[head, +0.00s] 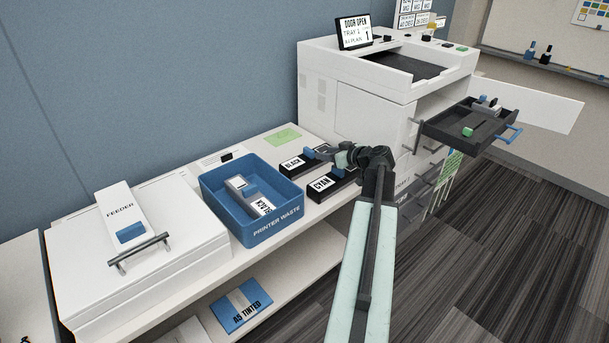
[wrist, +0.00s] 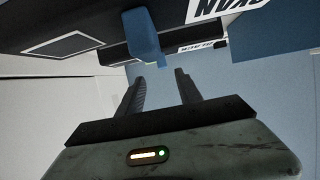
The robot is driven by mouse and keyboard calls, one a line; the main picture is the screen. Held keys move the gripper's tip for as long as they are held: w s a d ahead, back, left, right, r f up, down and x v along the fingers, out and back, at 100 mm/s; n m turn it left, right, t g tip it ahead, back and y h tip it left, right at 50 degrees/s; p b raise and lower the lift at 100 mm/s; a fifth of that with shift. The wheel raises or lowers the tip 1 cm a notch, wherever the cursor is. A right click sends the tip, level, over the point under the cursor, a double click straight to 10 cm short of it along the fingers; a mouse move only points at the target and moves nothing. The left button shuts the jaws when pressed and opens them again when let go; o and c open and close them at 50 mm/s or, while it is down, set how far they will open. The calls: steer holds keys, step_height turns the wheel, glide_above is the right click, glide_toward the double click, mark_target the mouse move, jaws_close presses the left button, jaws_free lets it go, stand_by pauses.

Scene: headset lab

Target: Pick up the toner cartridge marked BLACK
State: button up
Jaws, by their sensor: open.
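A dark cartridge marked BLACK (head: 293,163) lies on the white counter, its right end partly hidden by my gripper (head: 318,153). Its label also shows in the wrist view (wrist: 205,47). A dark cartridge marked CYAN (head: 322,183) lies in front of it. In the wrist view the CYAN label (wrist: 230,12) is at the top, near a blue tab (wrist: 142,35) on a dark body. My gripper is open and empty, its fingers pointing towards the cartridges. Contact cannot be told. A grey cartridge with a BLACK label (head: 262,206) lies in the blue PRINTER WASTE bin (head: 277,226).
A white feeder box (head: 150,262) with a bar handle stands at the left. A white printer (head: 372,110) with an open dark drawer (head: 455,140) stands at the right. A blue AS TINTED pack (head: 241,304) lies on the lower shelf. A wall stands behind the counter.

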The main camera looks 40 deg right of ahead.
mark_target(313, 151)
steer(key=b+x, duration=0.3)
steer(key=x, duration=0.5)
steer(key=shift+a, duration=0.2)
steer(key=shift+r, duration=0.1)
jaws_close()
stand_by(1.1)
